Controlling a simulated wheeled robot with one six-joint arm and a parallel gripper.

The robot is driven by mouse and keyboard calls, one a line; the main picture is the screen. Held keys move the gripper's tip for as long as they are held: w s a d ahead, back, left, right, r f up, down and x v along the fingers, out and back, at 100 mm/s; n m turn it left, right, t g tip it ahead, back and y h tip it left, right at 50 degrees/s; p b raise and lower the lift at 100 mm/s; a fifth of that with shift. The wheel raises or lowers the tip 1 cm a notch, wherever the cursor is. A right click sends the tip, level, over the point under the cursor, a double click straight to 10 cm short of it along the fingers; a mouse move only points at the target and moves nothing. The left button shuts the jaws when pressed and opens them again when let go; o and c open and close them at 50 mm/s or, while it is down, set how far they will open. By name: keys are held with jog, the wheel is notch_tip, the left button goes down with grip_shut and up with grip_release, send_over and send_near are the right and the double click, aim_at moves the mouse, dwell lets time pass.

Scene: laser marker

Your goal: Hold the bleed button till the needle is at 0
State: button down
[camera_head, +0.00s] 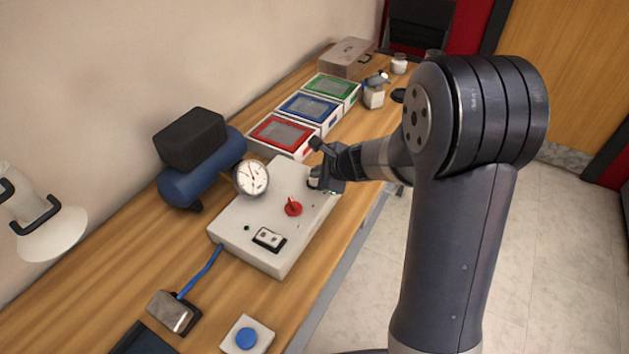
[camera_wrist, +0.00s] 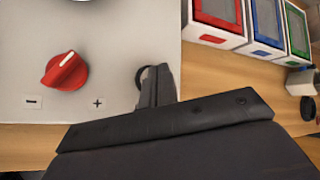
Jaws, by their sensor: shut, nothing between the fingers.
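A pale grey control box (camera_head: 245,225) lies on the wooden bench. A round white gauge (camera_head: 251,178) stands at its back left corner, its thin needle tilted up and left; the scale is too small to read. In the wrist view only the gauge's lower rim (camera_wrist: 75,22) shows. A red knob (camera_head: 293,206) sits on the box top, between minus and plus marks in the wrist view (camera_wrist: 65,72). My gripper (camera_head: 318,182) is shut and empty at the box's right end. A dark round part (camera_wrist: 139,77), possibly the bleed button, is beside my fingertips, mostly hidden; contact is unclear.
A blue compressor tank (camera_head: 200,172) stands behind the gauge. Red (camera_head: 283,133), blue (camera_head: 310,108) and green (camera_head: 332,86) framed boxes line the bench beyond. A metal block (camera_head: 174,312) with a blue hose and a blue button (camera_head: 246,337) are in front.

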jog(key=shift+f+b, duration=0.45)
jog(key=shift+b, duration=0.05)
dwell(0.8)
jog(key=shift+r, duration=0.1)
dwell(3.6)
jog(key=shift+r+p, duration=0.8)
notch_tip(320, 180, up, 5)
jog(key=p, duration=0.4)
jog(key=shift+r, duration=0.1)
jog(key=shift+s, duration=0.1)
